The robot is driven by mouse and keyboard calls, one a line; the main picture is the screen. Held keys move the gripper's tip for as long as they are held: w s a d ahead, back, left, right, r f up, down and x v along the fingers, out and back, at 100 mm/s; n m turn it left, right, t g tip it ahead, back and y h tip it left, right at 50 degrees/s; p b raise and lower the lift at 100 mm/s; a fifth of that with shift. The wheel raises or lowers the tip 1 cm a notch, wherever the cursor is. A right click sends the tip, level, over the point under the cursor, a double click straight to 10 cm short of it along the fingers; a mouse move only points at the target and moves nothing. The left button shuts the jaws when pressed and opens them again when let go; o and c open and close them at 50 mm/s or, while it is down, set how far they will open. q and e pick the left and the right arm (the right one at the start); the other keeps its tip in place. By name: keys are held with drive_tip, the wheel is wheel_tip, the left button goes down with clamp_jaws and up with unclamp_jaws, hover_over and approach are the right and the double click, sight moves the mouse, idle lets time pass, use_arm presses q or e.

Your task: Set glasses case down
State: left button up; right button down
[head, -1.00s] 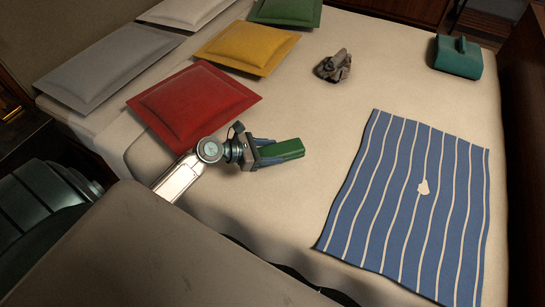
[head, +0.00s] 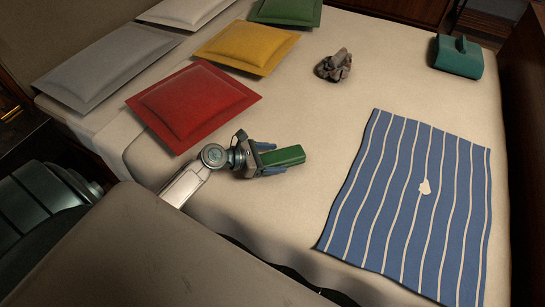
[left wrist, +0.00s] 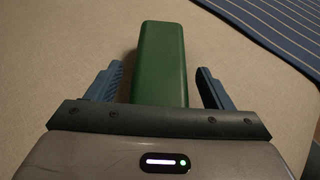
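The green glasses case (head: 284,156) is a long box on the pale bed, right of the red cushion. My left gripper (head: 272,159) is around its near end, with one blue finger on each side. In the left wrist view the case (left wrist: 162,60) lies between the fingers, and a gap shows on both sides, so the gripper (left wrist: 160,82) is open and not clamping it. The case appears to rest on the bed; its underside and near end are hidden. My right gripper is not in view.
A blue striped cloth (head: 400,214) with a small white patch lies to the right. Red (head: 193,104), yellow (head: 246,47) and other cushions lie behind. A crumpled grey cloth (head: 333,66) and a teal case (head: 459,57) lie farther back. Bare bed surrounds the glasses case.

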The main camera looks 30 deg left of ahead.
use_arm(q)
drive_tip(key=shift+a+r, duration=0.1)
drive_tip(key=shift+r, duration=0.1)
drive_tip(key=v, duration=1)
drive_tip(key=shift+s+f, duration=0.1)
drive_tip(key=shift+s, duration=0.05)
drive_tip(key=shift+p+v, duration=0.3)
drive_tip(key=shift+v, duration=0.5)
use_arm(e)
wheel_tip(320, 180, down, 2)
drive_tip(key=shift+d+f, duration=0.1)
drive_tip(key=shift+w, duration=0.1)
